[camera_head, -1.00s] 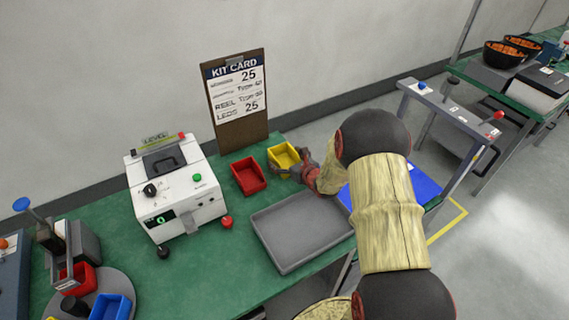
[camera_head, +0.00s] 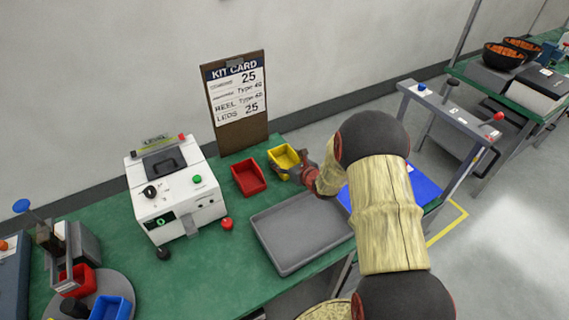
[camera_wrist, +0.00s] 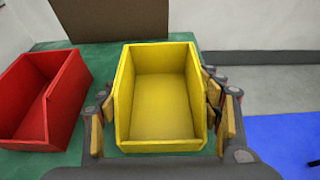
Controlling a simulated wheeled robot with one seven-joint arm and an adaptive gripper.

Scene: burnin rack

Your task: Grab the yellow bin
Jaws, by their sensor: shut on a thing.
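The yellow bin (camera_head: 284,157) stands upright and empty on the green bench in the head view, right of the red bin (camera_head: 248,176). In the wrist view the yellow bin (camera_wrist: 160,95) fills the middle, with its open top facing me. My gripper (camera_head: 290,172) is at the yellow bin's near side. In the wrist view its fingers (camera_wrist: 158,112) lie along the bin's left and right walls and are shut on it. The bin appears to rest on the bench. My arm hides part of the bench to the right.
A red bin (camera_wrist: 42,98) stands close on the left. A grey tray (camera_head: 283,268) lies in front, a white tester (camera_head: 175,190) is to the left, and the kit card board (camera_head: 238,100) stands behind. A blue surface (camera_head: 425,185) lies right of my arm.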

